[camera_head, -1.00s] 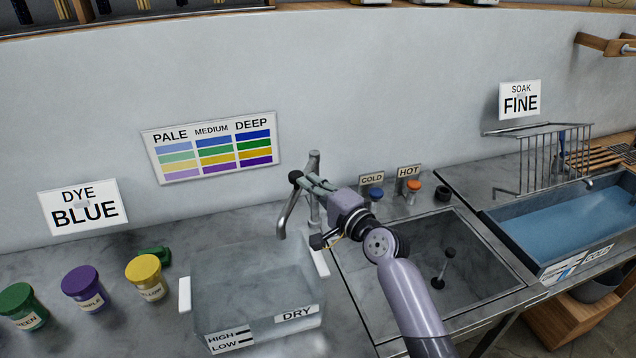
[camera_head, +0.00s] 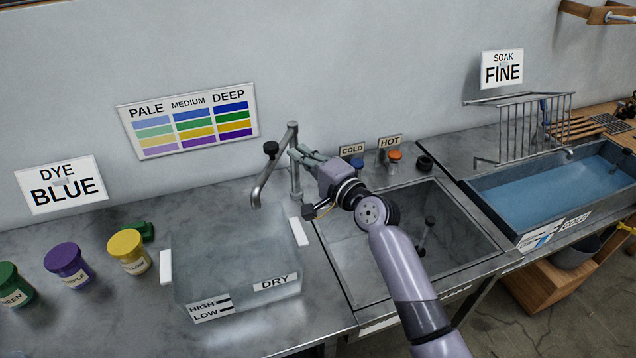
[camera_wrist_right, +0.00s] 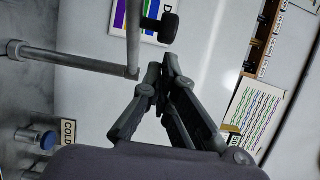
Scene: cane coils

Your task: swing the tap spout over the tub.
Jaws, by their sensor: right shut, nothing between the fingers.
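The metal tap (camera_head: 296,182) stands behind the clear tub (camera_head: 240,292). Its spout (camera_head: 268,178) slants down to the left, with its tip over the tub's back part. A black knob (camera_head: 270,148) sits at the spout's left. My right gripper (camera_head: 294,154) is shut and empty, just right of the spout near the tap's top. In the right wrist view, its fingers (camera_wrist_right: 166,62) are close to the spout pipe (camera_wrist_right: 133,40) and the knob (camera_wrist_right: 170,28); I cannot tell whether they touch the pipe. My left gripper is not in view.
The sink basin (camera_head: 350,262) lies right of the tub, under my right arm. The blue cold knob (camera_head: 357,164) and orange hot knob (camera_head: 395,156) stand behind it. Dye jars (camera_head: 68,264) stand at the left. A blue-water trough (camera_head: 540,190) is at the right.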

